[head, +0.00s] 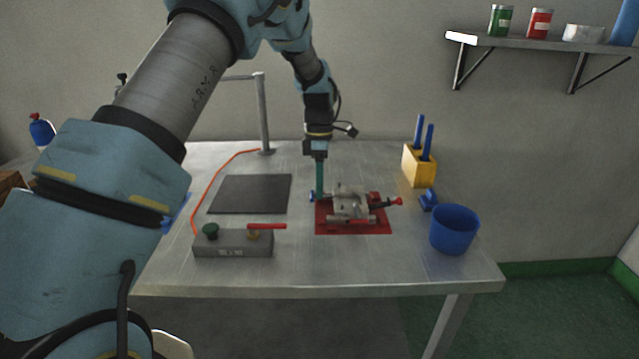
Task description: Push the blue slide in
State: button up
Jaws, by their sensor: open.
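A grey metal mould (351,204) sits on a red mat (353,229) on the table. A small blue part (311,197), which looks like the blue slide, shows at the mould's left end. A red-tipped rod (396,202) sticks out at the mould's right end. My gripper (319,191) points straight down with its teal fingers at the left end, right beside the blue part. It is open and holds nothing that I can see. The fingers partly hide the blue part, and I cannot tell whether they touch it.
A dark flat pad (250,194) lies left of the mould. A grey control box (233,243) with a red lever is at front left. A yellow block (418,167) with blue-handled tools, a small blue object (429,200) and a blue cup (454,230) stand to the right.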

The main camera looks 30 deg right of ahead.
jog(key=shift+f, duration=0.2)
jog(key=shift+c, duration=0.2)
grip_shut()
jog(key=shift+d, duration=0.1)
dwell(1.1)
